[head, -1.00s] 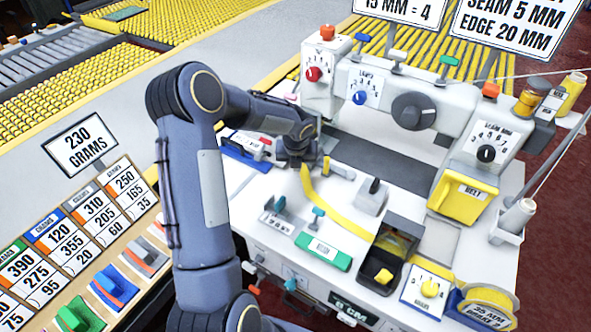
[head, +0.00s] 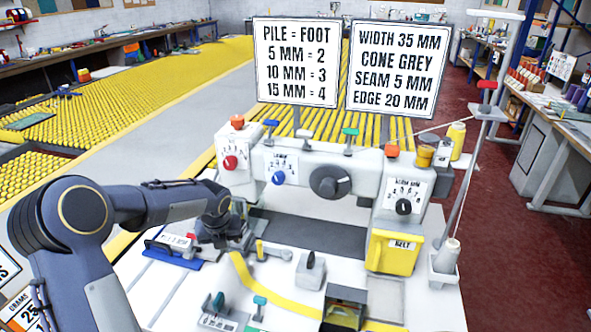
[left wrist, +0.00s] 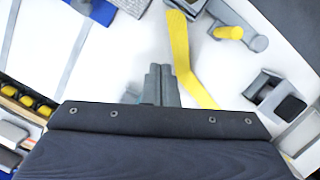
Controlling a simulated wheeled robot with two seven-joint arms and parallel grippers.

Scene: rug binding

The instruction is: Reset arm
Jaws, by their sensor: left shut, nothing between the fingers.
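My left arm (head: 150,205) comes in from the left in the head view. My left gripper (head: 222,242) hangs over the left part of the white machine table (head: 160,290), beside the yellow binding strip (head: 262,292). In the left wrist view, the two grey fingers of my left gripper (left wrist: 161,84) lie together, shut and empty. The yellow strip (left wrist: 183,55) passes just to their right, apart from them as far as I can tell. The fingertips are partly hidden by the wrist in the head view. My right gripper does not show.
The binding machine has a red knob (head: 230,162), a blue knob (head: 278,178) and a yellow belt cover (head: 393,252). Two signs (head: 297,62) (head: 390,68) stand above it. A thread cone (head: 446,257) and a tall stand are at right. Yellow rollers (head: 90,120) spread behind.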

